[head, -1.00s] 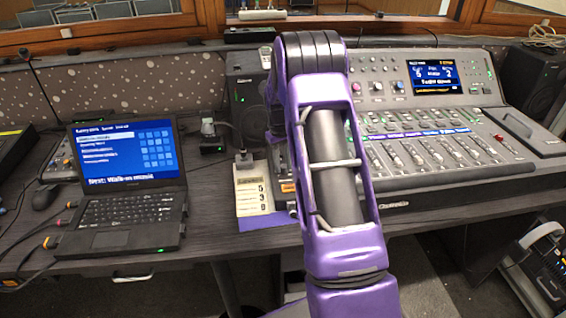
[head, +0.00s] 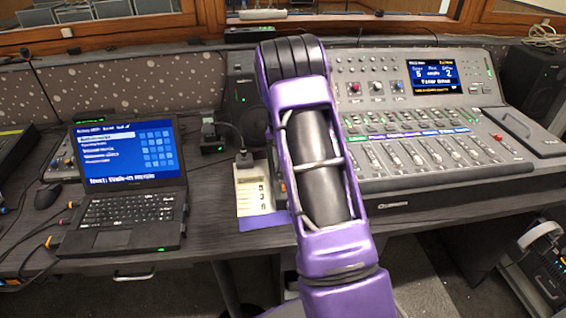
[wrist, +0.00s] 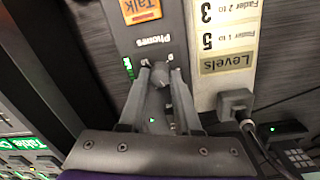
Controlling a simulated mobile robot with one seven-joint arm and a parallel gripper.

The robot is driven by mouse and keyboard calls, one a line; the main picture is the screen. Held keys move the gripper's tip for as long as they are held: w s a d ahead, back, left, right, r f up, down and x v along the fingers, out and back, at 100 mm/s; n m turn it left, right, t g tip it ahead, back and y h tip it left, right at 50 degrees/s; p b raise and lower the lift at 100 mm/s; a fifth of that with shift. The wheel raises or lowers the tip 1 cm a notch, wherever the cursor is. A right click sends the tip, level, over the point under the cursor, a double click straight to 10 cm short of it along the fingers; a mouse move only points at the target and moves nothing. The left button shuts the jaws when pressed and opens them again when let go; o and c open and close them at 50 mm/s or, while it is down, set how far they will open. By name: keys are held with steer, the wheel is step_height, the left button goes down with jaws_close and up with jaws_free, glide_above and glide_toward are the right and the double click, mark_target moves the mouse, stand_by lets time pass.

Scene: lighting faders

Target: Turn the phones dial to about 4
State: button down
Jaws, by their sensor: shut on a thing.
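The phones dial (wrist: 157,80) is a small grey knob on a dark grey panel, below the upside-down "Phones" label in the wrist view. My gripper (wrist: 156,77) is shut on it, with one finger on each side. The fingers cover most of the dial and its scale. Only a small digit shows near the upper right of the dial, so I cannot read its setting. In the head view my purple arm hides the dial and the fingers.
An orange Talk button (wrist: 140,10) sits beyond the label. A paper "Levels" note (wrist: 226,50) lies beside the panel, with a plug (wrist: 235,102) near it. The mixing console (head: 430,160) stands right of my arm and a laptop (head: 125,185) left.

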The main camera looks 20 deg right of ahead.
stand_by(0.4)
steer(key=c, duration=0.6)
jaws_free()
steer(key=shift+r, duration=0.1)
step_height(320, 180, up, 17)
steer(key=p, duration=0.1)
steer(key=shift+w+a+r+p, duration=0.15)
steer(key=shift+w+a+p, duration=0.2)
steer(key=shift+a, duration=0.1)
